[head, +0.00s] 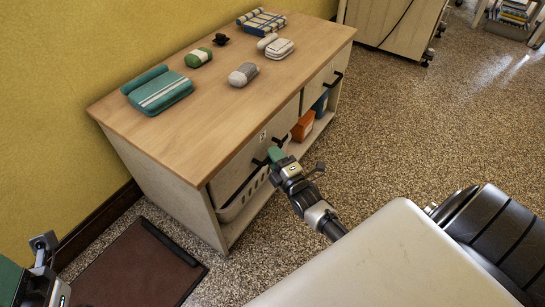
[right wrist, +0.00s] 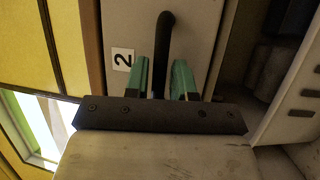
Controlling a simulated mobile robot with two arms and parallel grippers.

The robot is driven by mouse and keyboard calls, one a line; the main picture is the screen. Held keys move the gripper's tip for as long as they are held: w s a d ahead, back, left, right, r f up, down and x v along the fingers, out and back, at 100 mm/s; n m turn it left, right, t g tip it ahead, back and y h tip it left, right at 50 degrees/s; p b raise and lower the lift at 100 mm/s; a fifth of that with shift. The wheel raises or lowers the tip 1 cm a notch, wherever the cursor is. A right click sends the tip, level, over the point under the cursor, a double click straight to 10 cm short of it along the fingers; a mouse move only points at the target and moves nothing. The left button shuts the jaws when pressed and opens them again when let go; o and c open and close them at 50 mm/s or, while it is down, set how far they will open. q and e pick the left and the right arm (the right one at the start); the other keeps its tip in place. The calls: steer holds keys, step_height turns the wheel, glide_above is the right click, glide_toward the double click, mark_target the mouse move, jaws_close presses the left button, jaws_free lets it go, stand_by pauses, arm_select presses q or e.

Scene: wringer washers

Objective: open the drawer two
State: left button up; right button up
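Drawer two (head: 243,160) is the left drawer under the wooden top of the cabinet, and its front looks closed. A "2" label (right wrist: 122,59) marks its pale front in the right wrist view. Its black bar handle (right wrist: 164,45) runs between the green fingers of my right gripper (right wrist: 160,80). The fingers are apart, one on each side of the bar, with visible gaps. In the head view my right gripper (head: 275,155) is at the drawer front and hides the middle of the handle. My left gripper (head: 44,243) is at the lower left, away from the cabinet; its opening is unclear.
The cabinet top (head: 205,120) carries a teal folded towel (head: 158,91), a green-and-white item (head: 198,57), a grey-and-white item (head: 243,74) and striped cloths (head: 261,21). A basket (head: 243,190) is below the drawer. A brown mat (head: 135,268) lies on the floor.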

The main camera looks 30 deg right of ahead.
steer(key=shift+w+r, duration=0.1)
steer(key=shift+w, duration=0.35)
steer(key=shift+c, duration=0.3)
jaws_close()
steer(key=shift+s, duration=0.1)
